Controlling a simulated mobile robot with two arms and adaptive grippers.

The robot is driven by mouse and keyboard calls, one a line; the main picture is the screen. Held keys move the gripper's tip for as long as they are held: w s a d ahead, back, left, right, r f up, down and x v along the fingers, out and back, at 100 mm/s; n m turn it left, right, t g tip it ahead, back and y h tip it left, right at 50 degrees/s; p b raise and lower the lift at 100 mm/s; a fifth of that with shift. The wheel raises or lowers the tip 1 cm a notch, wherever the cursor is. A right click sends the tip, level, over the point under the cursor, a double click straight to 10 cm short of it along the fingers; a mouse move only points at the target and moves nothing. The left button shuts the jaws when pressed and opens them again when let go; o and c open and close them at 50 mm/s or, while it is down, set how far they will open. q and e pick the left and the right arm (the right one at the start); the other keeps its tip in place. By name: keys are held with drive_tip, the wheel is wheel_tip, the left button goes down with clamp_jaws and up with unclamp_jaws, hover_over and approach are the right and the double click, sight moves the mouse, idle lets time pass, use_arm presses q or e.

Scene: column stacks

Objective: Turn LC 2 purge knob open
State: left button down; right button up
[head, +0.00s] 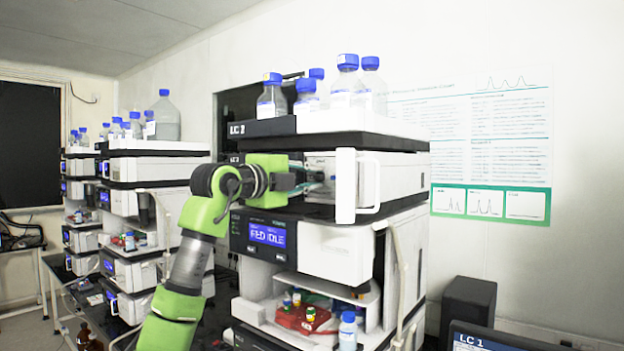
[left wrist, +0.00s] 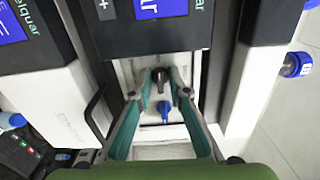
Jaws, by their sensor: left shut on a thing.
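The LC 2 stack (head: 345,125) stands in the middle of the head view, with a white door (head: 357,185) swung open at its front. My left gripper (head: 316,177) reaches from the left into the opened bay. In the left wrist view, the gripper (left wrist: 160,76) has its two teal-lined fingers on either side of a black knob (left wrist: 160,75) and is shut on it. A blue knob (left wrist: 165,108) sits on the same pale panel, closer to the palm. In the head view, the knobs are hidden by the gripper. My right gripper is not in view.
Blue-capped bottles (head: 348,85) stand on top of the stack. A lit display (head: 267,234) is below the bay. Other similar stacks (head: 150,175) stand to the left. A monitor (head: 485,340) is at the lower right.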

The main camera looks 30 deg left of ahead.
use_arm(q)
drive_tip(key=c, duration=2.2)
unclamp_jaws()
drive_tip(key=shift+a, duration=0.15)
drive_tip(key=shift+s, duration=0.1)
drive_tip(key=s, duration=0.8)
drive_tip(key=s+a, duration=0.1)
drive_tip(key=s, duration=0.3)
drive_tip(key=shift+f, duration=0.1)
